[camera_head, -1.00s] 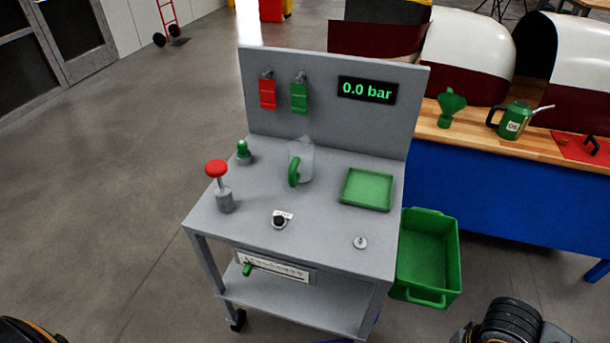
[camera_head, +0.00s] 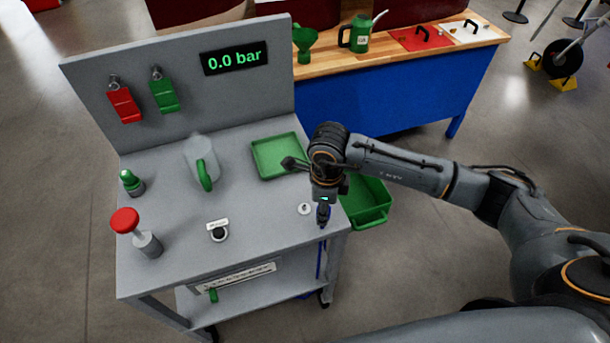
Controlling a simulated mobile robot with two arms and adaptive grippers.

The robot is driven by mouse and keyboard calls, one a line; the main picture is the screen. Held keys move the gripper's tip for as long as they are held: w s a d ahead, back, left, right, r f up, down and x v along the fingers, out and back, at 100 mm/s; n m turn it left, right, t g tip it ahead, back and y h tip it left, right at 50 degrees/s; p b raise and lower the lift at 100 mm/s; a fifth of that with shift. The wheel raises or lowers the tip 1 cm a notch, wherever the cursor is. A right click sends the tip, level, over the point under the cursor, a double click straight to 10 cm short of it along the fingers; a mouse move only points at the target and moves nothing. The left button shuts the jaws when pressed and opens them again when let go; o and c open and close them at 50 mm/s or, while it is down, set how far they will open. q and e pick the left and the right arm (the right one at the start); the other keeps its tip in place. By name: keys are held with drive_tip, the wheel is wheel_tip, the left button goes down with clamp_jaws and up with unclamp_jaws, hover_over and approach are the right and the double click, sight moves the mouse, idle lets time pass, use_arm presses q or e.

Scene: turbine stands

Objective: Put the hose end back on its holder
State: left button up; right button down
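My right gripper (camera_head: 323,215) points down at the right edge of the grey test stand (camera_head: 262,224), beside a small round disc (camera_head: 304,208). Its fingers are small and dark, and I cannot tell whether they are open or shut on something. A thin blue hose (camera_head: 319,259) shows below it along the stand's right side. The hose end is not clearly visible; it may be hidden by the gripper. I cannot identify its holder for certain. My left gripper is not in view.
The stand carries a green tray (camera_head: 262,164), a clear jug with green handle (camera_head: 205,175), a red mushroom button (camera_head: 125,220), a green fitting (camera_head: 130,182) and a black knob (camera_head: 218,234). A green crate (camera_head: 377,218) stands on the floor at right.

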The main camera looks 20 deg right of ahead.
drive_tip(key=w+a+r+m+p, duration=0.1)
drive_tip(key=w+r+m, duration=0.15)
drive_tip(key=m, duration=0.85)
drive_tip(key=w+a+r+m+p, duration=0.15)
drive_tip(key=w+m, duration=0.25)
drive_tip(key=m, duration=0.6)
use_arm(q)
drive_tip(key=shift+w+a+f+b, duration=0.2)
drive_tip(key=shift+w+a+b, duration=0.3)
drive_tip(key=shift+b, duration=1.15)
use_arm(e)
drive_tip(key=shift+w+f, duration=0.2)
drive_tip(key=shift+f, duration=2.4)
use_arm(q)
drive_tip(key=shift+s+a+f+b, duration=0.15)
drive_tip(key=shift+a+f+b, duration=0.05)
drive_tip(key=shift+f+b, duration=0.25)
use_arm(e)
drive_tip(key=shift+f, duration=0.55)
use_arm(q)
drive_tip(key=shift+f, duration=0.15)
use_arm(e)
drive_tip(key=shift+f, duration=0.15)
drive_tip(key=shift+f, duration=0.1)
drive_tip(key=shift+f+b, duration=0.3)
drive_tip(key=shift+b, duration=0.15)
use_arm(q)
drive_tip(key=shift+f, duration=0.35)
use_arm(e)
drive_tip(key=shift+f, duration=0.1)
